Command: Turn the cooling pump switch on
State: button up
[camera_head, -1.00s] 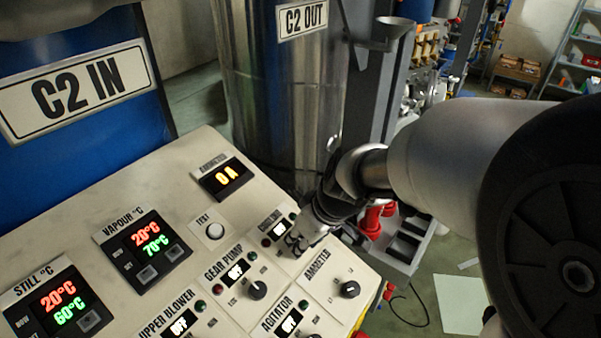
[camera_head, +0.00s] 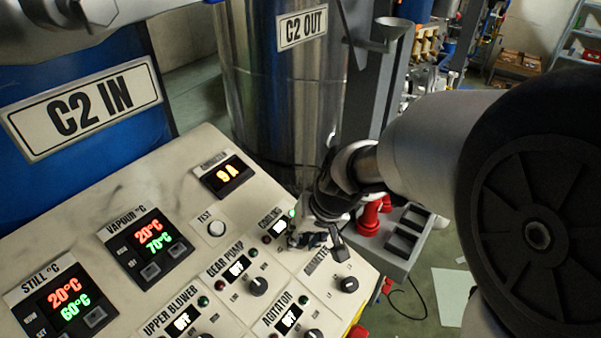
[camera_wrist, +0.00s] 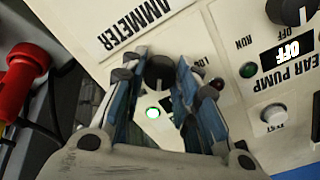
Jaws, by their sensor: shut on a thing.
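The cooling pump section of the sloped control panel carries the label COOLING (camera_head: 269,219), a small lit display (camera_head: 280,228) and a glowing green lamp (camera_head: 292,213). The display text is too small to read. My gripper (camera_head: 308,240) reaches down onto this section from the right. In the wrist view, my gripper (camera_wrist: 157,72) is shut on the dark round cooling pump switch (camera_wrist: 158,70), one finger on each side. In the head view the gripper hides the switch.
The upper ammeter display (camera_head: 227,174) reads 9 A. The gear pump knob (camera_head: 258,286) and the lower ammeter knob (camera_head: 347,284) stand close by. The gear pump display (camera_head: 237,268) reads OFF. A steel column labelled C2 OUT (camera_head: 285,100) rises behind the panel.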

jog(key=m+p, duration=0.2)
jog(key=m, duration=0.3)
jog(key=shift+m, duration=0.3)
dwell(0.4)
jog(key=o, duration=1.1)
jog(key=shift+c, duration=0.2)
jog(key=v, duration=1.2)
jog(key=shift+w, duration=0.2)
